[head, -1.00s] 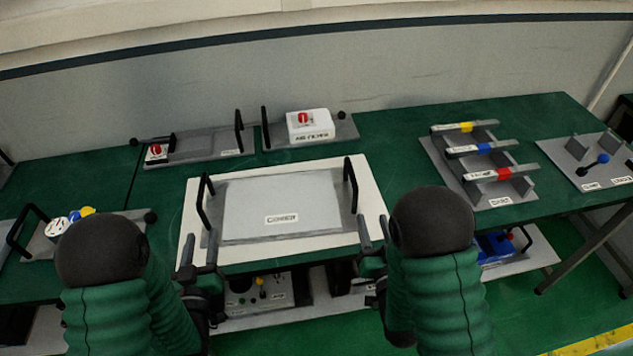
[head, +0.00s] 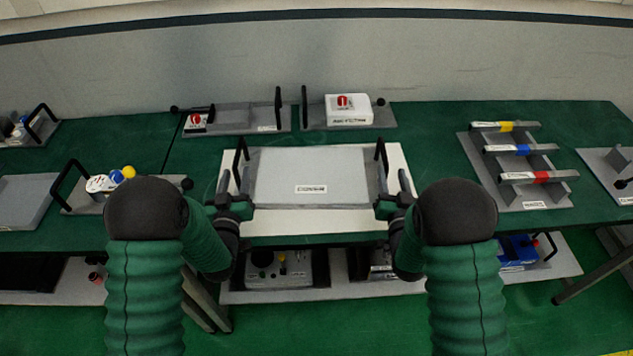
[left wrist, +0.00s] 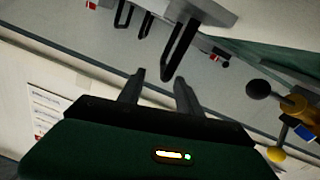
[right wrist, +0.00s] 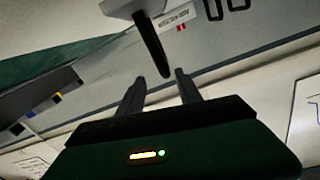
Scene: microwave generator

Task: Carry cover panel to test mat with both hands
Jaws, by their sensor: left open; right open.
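The cover panel (head: 310,168) is a flat grey plate labelled as a cover, with upright black handles at its left (head: 241,153) and right (head: 381,153) ends. It lies on a white mat (head: 402,172); I cannot tell whether this is the test mat. My left gripper (head: 238,196) is open beside the left handle. In the left wrist view, a black handle loop (left wrist: 178,52) is just beyond its open fingertips (left wrist: 161,74). My right gripper (head: 386,197) is open at the right handle. In the right wrist view, the handle (right wrist: 151,45) reaches between its open fingertips (right wrist: 160,76).
Behind stand grey trays, one with a white box (head: 349,110). A rack with coloured bars (head: 520,165) is at right. A handled tray with coloured knobs (head: 110,182) is at left. A lower shelf (head: 340,283) holds more parts. Green tabletop (head: 430,150) shows between them.

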